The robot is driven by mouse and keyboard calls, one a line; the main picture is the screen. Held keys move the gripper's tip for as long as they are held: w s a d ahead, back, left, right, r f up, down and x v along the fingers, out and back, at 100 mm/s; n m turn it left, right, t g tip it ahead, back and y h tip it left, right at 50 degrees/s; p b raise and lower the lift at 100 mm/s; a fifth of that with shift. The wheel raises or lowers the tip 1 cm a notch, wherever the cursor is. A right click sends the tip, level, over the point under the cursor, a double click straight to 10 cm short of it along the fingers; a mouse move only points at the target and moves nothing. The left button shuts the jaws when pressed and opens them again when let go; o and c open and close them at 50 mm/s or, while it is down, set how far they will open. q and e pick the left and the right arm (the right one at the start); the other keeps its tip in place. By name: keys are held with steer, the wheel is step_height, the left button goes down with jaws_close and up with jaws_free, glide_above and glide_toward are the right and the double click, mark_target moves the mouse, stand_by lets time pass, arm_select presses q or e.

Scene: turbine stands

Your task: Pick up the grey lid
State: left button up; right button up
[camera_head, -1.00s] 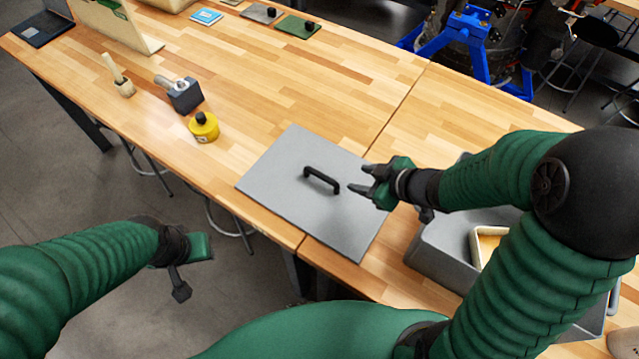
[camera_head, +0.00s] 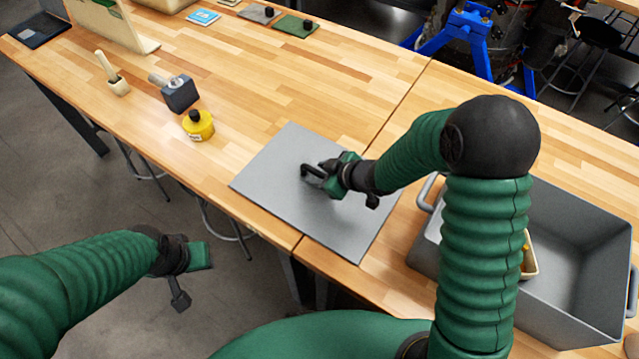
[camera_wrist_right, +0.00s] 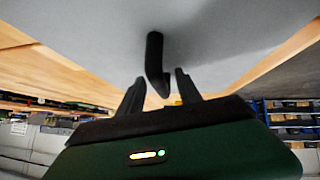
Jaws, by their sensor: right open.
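The grey lid (camera_head: 272,165) lies flat on the wooden table, a wide thin plate with a black bar handle (camera_head: 309,171) near its middle. My right gripper (camera_head: 322,172) is open at the handle, partly covering it in the head view. In the right wrist view the handle (camera_wrist_right: 155,62) shows between the lines of the two spread fingers (camera_wrist_right: 160,88); whether they touch it I cannot tell. My left gripper (camera_head: 188,275) hangs off the table's near edge, away from the lid; its jaws are not clear.
A grey open bin (camera_head: 590,255) with handles stands right of the lid, partly behind my right arm. A yellow container (camera_head: 199,127), a dark block with a metal piece (camera_head: 180,94) and a wooden mallet (camera_head: 118,85) stand to the left.

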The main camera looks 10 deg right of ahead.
steer(key=shift+w+a+f, duration=0.1)
steer(key=shift+w+f, duration=0.1)
steer(key=shift+w, duration=0.05)
steer(key=shift+s+a+r, duration=0.1)
steer(key=shift+s+r, duration=0.05)
steer(key=c, duration=0.5)
jaws_close()
stand_by(0.6)
